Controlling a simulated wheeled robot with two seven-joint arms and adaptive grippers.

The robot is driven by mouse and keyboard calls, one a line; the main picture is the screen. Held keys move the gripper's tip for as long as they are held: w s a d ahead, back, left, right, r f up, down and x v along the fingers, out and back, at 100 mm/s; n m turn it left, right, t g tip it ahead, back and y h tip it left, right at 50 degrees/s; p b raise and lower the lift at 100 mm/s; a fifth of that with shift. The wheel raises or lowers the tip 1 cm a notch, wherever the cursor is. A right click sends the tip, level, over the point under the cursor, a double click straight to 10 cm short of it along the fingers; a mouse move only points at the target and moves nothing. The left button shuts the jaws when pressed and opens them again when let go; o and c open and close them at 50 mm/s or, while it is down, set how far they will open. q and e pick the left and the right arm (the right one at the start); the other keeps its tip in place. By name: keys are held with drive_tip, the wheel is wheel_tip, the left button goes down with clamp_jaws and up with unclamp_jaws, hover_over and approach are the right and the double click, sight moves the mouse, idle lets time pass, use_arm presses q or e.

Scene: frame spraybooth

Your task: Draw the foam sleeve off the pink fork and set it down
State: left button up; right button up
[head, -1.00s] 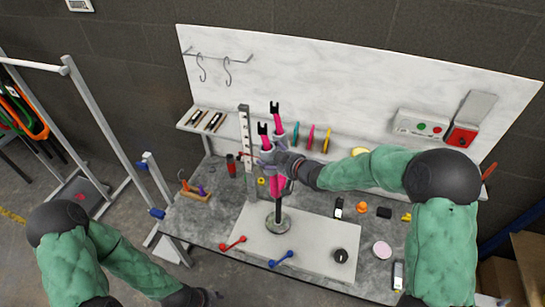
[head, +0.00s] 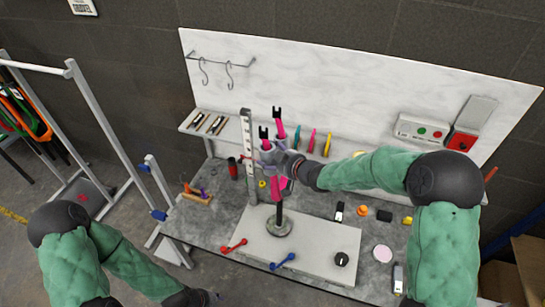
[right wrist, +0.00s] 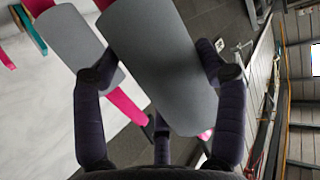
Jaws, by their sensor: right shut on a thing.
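The pink fork (head: 277,187) stands upright on a dark post with a round base, and its two dark-tipped prongs point up. My right gripper (head: 272,157) is at the fork's prongs. In the right wrist view its fingers (right wrist: 160,80) are shut on the grey foam sleeve (right wrist: 165,50), one on each side. A second grey sleeve (right wrist: 68,45) shows to its left, outside the fingers. Pink parts of the fork show behind and below the held sleeve. My left gripper (head: 195,298) is low at the bottom edge, far from the fork, and its jaws cannot be made out.
A slotted grey upright (head: 247,150) stands close left of the fork. The pale board (head: 320,245) under the post holds red and blue dumbbell-shaped pieces and a black knob. Small items lie to the right. Coloured tools line the ledge behind.

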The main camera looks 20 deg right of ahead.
sight(266, 139)
drive_tip(key=shift+w+a+r+p, duration=0.2)
drive_tip(key=shift+r+p, duration=0.25)
drive_tip(key=shift+r, duration=0.4)
drive_tip(key=shift+w+a+r+p, duration=0.15)
drive_tip(key=shift+r+p, duration=0.25)
drive_tip(key=shift+r, duration=0.45)
drive_tip(key=shift+r, duration=0.15)
drive_tip(key=shift+o, duration=0.2)
drive_tip(key=shift+w+r+p, duration=0.3)
drive_tip(key=shift+r+p, duration=0.35)
drive_tip(key=shift+r, duration=0.25)
drive_tip(key=shift+w+r+p, duration=0.25)
drive_tip(key=shift+r+p, duration=0.4)
drive_tip(key=shift+r, duration=0.2)
drive_tip(key=shift+s+r, duration=0.1)
drive_tip(key=shift+r, duration=0.1)
drive_tip(key=shift+s+a+r, duration=0.2)
drive_tip(key=shift+s+a, duration=0.1)
drive_tip(key=shift+s+a+f, duration=0.1)
drive_tip(key=shift+s, duration=0.05)
drive_tip(key=shift+d+f, duration=0.2)
drive_tip(key=shift+f, duration=0.15)
